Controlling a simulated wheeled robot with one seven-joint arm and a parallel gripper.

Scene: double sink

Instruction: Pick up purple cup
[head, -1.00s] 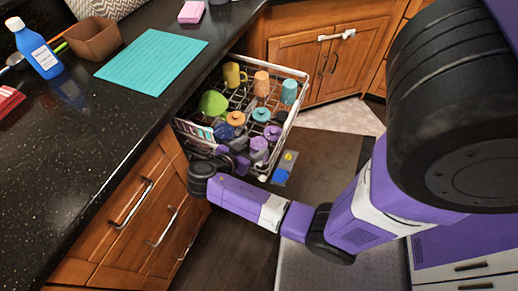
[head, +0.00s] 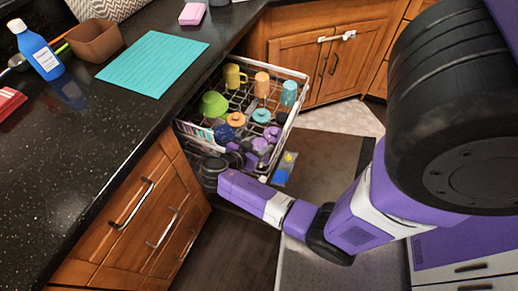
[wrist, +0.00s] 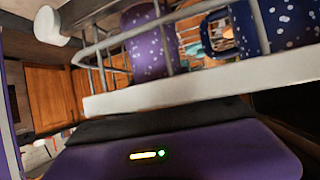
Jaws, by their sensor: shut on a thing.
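A purple cup (head: 260,147) is in the near right part of the dish rack (head: 296,92), with another purple item (head: 272,133) just behind it. My gripper (head: 238,157) is low at the rack's near side, beside the purple cup. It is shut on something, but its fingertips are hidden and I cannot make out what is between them. In the wrist view a purple cup with pale dots (wrist: 150,42) shows behind the rack's wires, and a white rack rail (wrist: 190,92) crosses in front of it.
The rack also holds a yellow mug (head: 233,76), an orange cup (head: 262,84), a teal cup (head: 289,92) and a green bowl (head: 214,104). The dark counter (head: 110,125) lies left of the rack. Floor is open right of it.

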